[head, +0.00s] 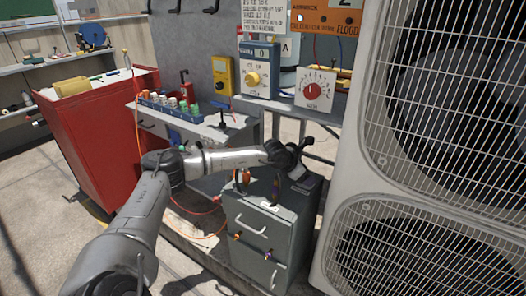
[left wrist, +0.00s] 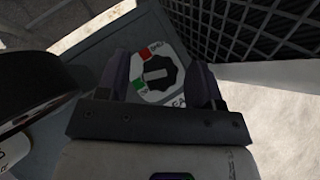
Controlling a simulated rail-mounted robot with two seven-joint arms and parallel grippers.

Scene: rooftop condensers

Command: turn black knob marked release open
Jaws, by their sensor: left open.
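In the left wrist view a black knob (left wrist: 156,78) with a pale bar across it sits on a white plate (left wrist: 143,65). The plate has a red patch and a green patch; its lettering is too small to read surely. My left gripper (left wrist: 161,84) is open, its fingers standing to the left and right of the knob in that view. I cannot tell whether they touch it. In the head view my left gripper (head: 297,158) is over the top of a grey drawer cabinet (head: 262,222), and it hides the knob there. My right gripper is not in view.
A large condenser unit (head: 372,175) with wire grilles stands close to the right of the gripper. Behind are a box with a yellow knob (head: 252,79) and a white box with a red dial (head: 314,90). A red cabinet (head: 92,140) stands at the left.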

